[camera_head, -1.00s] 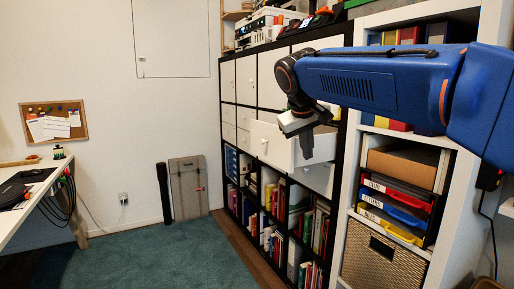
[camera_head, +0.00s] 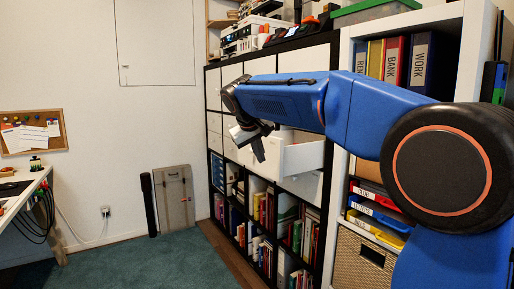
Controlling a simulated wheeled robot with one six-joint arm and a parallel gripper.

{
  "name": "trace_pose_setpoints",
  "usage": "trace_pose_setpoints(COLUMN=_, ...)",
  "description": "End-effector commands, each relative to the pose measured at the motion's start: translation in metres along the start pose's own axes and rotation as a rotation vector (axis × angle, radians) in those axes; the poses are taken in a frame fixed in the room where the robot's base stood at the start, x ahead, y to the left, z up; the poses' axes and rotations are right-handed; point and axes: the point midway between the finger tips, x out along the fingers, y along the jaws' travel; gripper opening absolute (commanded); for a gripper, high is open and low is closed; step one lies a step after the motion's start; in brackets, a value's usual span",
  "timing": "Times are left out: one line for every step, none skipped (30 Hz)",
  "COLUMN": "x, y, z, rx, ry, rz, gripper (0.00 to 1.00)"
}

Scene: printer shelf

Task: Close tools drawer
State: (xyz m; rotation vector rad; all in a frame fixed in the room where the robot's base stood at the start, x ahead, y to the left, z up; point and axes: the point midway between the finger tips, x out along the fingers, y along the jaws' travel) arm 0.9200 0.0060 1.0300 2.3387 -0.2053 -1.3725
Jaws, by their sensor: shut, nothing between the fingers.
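A white drawer (camera_head: 302,157) stands pulled out of the black-framed shelf, right of the picture's middle. Its side wall and part of its front show; whether it is the tools drawer I cannot tell, as no label is readable. My gripper (camera_head: 259,151) hangs at the end of my blue arm, in front of the drawer's front panel. It is shut and holds nothing. Whether it touches the drawer front cannot be made out. My gripper and wrist hide part of the drawer front.
The black shelf (camera_head: 332,146) holds white doors and drawers above and book compartments below. A white shelf (camera_head: 344,100) with binders, trays and a wicker basket (camera_head: 362,262) stands to the right. A desk (camera_head: 22,195) is at left. The green carpet (camera_head: 150,262) is clear.

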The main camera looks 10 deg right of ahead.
Motion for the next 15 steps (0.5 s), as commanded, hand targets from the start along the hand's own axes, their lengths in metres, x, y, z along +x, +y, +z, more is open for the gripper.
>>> trace_pose_setpoints(x=0.010, y=0.000, z=0.000, rx=0.000, ry=-0.002, rz=0.001, gripper=0.00)
trace_pose_setpoints(x=0.015, y=0.001, z=0.000, rx=0.001, ry=-0.002, rz=0.001, gripper=0.00)
trace_pose_setpoints(x=0.022, y=0.001, z=0.001, rx=0.001, ry=-0.003, rz=0.001, gripper=0.00)
trace_pose_setpoints(x=0.025, y=0.004, z=0.001, rx=0.002, ry=-0.001, rz=0.001, gripper=0.00)
trace_pose_setpoints(x=0.025, y=0.009, z=0.000, rx=0.003, ry=0.000, rz=0.001, gripper=0.00)
trace_pose_setpoints(x=0.028, y=0.014, z=0.000, rx=0.004, ry=0.000, rz=0.001, gripper=0.00)
trace_pose_setpoints(x=0.030, y=0.018, z=0.000, rx=0.004, ry=0.000, rz=0.002, gripper=0.00)
trace_pose_setpoints(x=0.031, y=0.021, z=0.000, rx=0.003, ry=0.000, rz=0.002, gripper=0.00)
trace_pose_setpoints(x=0.033, y=0.024, z=0.000, rx=0.002, ry=0.000, rz=0.001, gripper=0.00)
trace_pose_setpoints(x=0.034, y=0.026, z=0.000, rx=0.002, ry=0.000, rz=0.001, gripper=0.00)
trace_pose_setpoints(x=0.035, y=0.028, z=0.000, rx=0.002, ry=0.000, rz=0.001, gripper=0.00)
trace_pose_setpoints(x=0.037, y=0.031, z=0.000, rx=0.002, ry=0.000, rz=0.001, gripper=0.00)
trace_pose_setpoints(x=0.037, y=0.032, z=0.000, rx=0.002, ry=0.000, rz=0.001, gripper=0.00)
trace_pose_setpoints(x=0.038, y=0.033, z=0.000, rx=0.001, ry=0.000, rz=0.000, gripper=0.00)
trace_pose_setpoints(x=0.039, y=0.034, z=0.000, rx=0.001, ry=0.001, rz=0.000, gripper=0.00)
